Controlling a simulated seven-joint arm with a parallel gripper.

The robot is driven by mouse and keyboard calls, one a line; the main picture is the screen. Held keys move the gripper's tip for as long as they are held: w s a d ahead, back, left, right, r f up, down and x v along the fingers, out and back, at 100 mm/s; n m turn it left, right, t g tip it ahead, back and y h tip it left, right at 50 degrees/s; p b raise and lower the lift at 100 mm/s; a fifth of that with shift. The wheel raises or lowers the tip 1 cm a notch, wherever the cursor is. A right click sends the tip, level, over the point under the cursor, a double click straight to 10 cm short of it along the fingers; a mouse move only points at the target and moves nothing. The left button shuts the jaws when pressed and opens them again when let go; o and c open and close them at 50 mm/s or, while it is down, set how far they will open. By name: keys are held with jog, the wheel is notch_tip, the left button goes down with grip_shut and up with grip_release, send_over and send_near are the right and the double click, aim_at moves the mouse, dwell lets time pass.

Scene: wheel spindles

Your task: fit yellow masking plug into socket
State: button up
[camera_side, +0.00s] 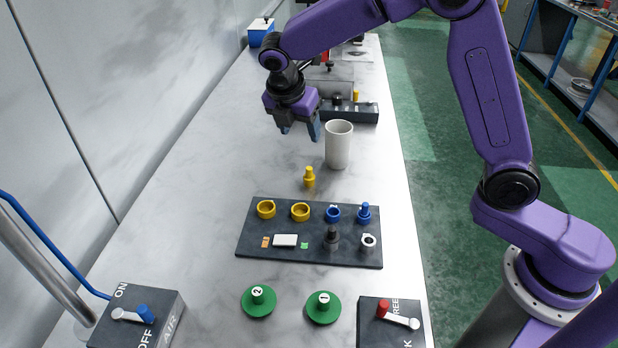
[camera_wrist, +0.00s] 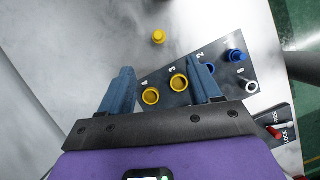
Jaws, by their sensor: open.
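A yellow masking plug (camera_side: 309,178) stands upright on the bare table behind the dark socket board (camera_side: 255,250). It also shows near the top of the wrist view (camera_wrist: 158,37). The board's back row has a left yellow ring socket (camera_side: 266,209), a right yellow ring socket (camera_side: 300,212), a blue ring socket (camera_side: 333,214) and a blue plug (camera_side: 365,212) at the right end. Both yellow sockets look empty. My gripper (camera_side: 299,133) is open and empty, above the table and behind the yellow plug. In the wrist view its fingers (camera_wrist: 162,78) are spread apart.
A white cup (camera_side: 339,146) stands close to the right of my gripper. A dark fixture (camera_side: 350,112) sits behind it. The board's front row holds small parts, with a dark plug (camera_side: 331,238) standing up. Green discs and switch boxes are in front. The table's left is clear.

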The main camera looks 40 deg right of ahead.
send_over(309, 168)
jog(key=s+a, duration=0.1)
notch_tip(309, 168, down, 10)
jog(key=shift+a+x, duration=0.25)
jog(key=shift+x, duration=1.25)
jog(key=shift+a+x, duration=0.2)
jog(key=shift+x, duration=1.3)
jog(key=shift+f, duration=0.15)
jog(key=c, duration=1.1)
